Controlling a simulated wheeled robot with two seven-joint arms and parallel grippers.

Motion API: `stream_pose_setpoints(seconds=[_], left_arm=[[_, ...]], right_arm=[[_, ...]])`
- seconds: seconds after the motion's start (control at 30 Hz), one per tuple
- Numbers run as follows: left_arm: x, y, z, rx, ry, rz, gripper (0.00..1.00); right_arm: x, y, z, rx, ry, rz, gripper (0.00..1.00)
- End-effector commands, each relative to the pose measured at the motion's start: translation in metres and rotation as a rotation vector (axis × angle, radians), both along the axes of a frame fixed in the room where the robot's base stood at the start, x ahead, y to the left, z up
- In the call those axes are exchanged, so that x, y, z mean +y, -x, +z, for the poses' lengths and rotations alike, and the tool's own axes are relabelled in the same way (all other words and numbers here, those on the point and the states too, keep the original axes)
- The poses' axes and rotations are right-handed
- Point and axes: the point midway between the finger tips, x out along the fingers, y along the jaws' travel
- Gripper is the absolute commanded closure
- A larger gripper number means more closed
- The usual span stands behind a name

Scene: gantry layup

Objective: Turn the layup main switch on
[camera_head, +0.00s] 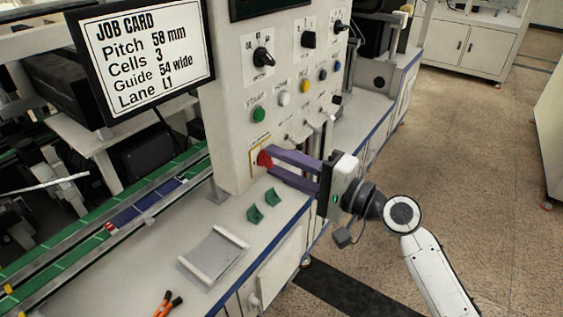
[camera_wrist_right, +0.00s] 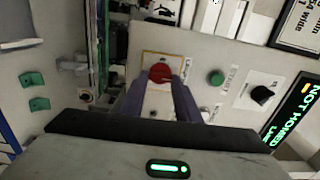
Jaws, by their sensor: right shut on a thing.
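The main switch is a red knob (camera_head: 264,159) on a yellow-bordered plate, low on the left of the pale control panel (camera_head: 226,100). In the right wrist view the red knob (camera_wrist_right: 160,73) sits between the tips of my purple fingers. My right gripper (camera_head: 270,161) reaches in from the right and is shut on the red knob. The fingers hide part of the knob, and I cannot tell its exact turned position. A display (camera_wrist_right: 296,112) in the right wrist view reads "NOT HOMED". My left gripper is not in view.
A green button (camera_head: 258,114), black selector knobs (camera_head: 263,57) and other coloured buttons are above and beside the switch. Green brackets (camera_head: 263,205) and a grey tray (camera_head: 213,255) lie on the bench below. A job card (camera_head: 143,58) stands at the upper left. Open floor lies right.

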Motion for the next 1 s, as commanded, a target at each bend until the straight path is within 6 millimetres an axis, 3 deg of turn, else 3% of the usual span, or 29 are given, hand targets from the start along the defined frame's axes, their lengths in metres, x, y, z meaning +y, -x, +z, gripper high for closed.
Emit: stream_pose_setpoints(seconds=[0.57,0.6,0.7,1.0], left_arm=[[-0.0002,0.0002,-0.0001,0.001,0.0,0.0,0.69],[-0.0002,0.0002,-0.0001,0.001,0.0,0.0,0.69],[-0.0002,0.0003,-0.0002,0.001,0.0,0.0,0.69],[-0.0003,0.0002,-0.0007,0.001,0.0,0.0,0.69]], right_arm=[[-0.0004,-0.0002,-0.0004,0.028,-0.02,-0.001,0.93],[-0.0004,-0.0002,-0.0004,0.028,-0.02,-0.001,0.65],[-0.0004,-0.0002,-0.0004,0.027,-0.019,-0.001,0.52],[-0.0016,0.0007,-0.0006,0.024,-0.018,-0.001,0.52]])
